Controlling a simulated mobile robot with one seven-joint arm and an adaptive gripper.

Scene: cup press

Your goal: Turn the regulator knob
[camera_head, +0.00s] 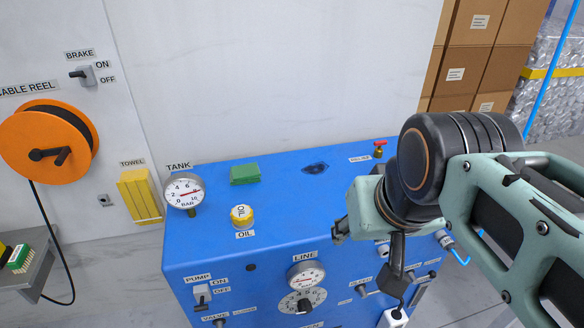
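The likely regulator knob (305,305) is black and sits on a white numbered dial on the blue machine's front, directly below the LINE gauge (306,276). Its label is cut off or unreadable. My gripper (385,262) hangs from the pale green wrist above the machine's front edge, right of the knob and apart from it in the picture. Dark finger parts show beside and below the wrist. The wrist hides much of the gripper, so its opening is unclear. I see nothing held in it.
A PUMP switch (202,294) is front left. My arm covers the machine's right side. An orange cable reel (22,130) hangs at left.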

